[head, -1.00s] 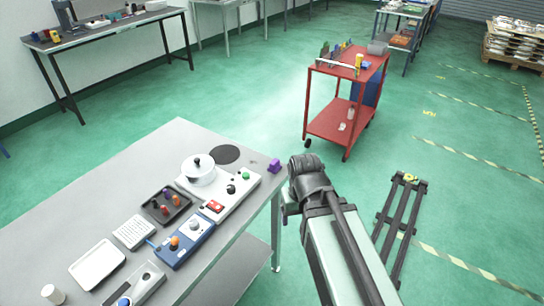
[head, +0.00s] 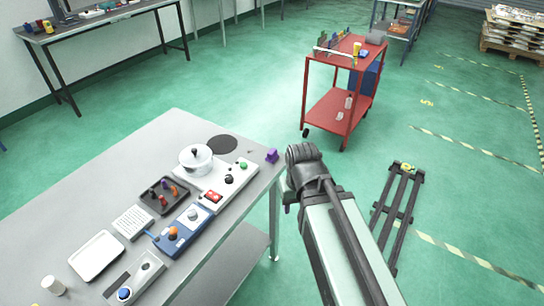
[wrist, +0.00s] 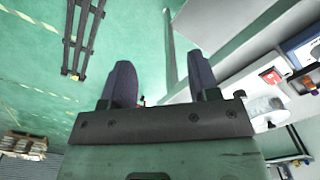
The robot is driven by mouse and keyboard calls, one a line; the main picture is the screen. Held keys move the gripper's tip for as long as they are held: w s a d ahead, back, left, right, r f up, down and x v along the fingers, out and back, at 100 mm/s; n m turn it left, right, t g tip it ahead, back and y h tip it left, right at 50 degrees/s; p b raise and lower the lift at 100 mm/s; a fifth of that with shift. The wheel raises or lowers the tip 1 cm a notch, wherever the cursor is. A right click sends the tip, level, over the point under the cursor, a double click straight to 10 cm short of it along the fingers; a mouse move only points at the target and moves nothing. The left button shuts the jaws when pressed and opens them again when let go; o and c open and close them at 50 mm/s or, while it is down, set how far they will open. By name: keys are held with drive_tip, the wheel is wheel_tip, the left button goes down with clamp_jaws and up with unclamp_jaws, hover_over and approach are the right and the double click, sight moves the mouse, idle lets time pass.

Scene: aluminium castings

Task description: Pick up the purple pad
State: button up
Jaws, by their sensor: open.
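A white panel with a round pot (head: 196,158), a dark tray (head: 152,206) and a blue control box (head: 170,243) are on the table. A red cart (head: 318,110) stands beyond, and a dark rail frame (head: 392,222) lies on the floor at right. Open green floor lies between.

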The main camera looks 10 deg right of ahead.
drive_tip(key=w+m, duration=0.3)
drive_tip(key=w, duration=2.1)
drive_tip(key=m, duration=0.6)
hover_over(272, 151)
wheel_tip(272, 151, down, 12)
drive_tip(key=b, duration=1.2)
drive_tip(key=shift+w, duration=0.1)
drive_tip(key=shift+r, duration=0.2)
clamp_jaws()
drive_tip(key=shift+p, duration=0.3)
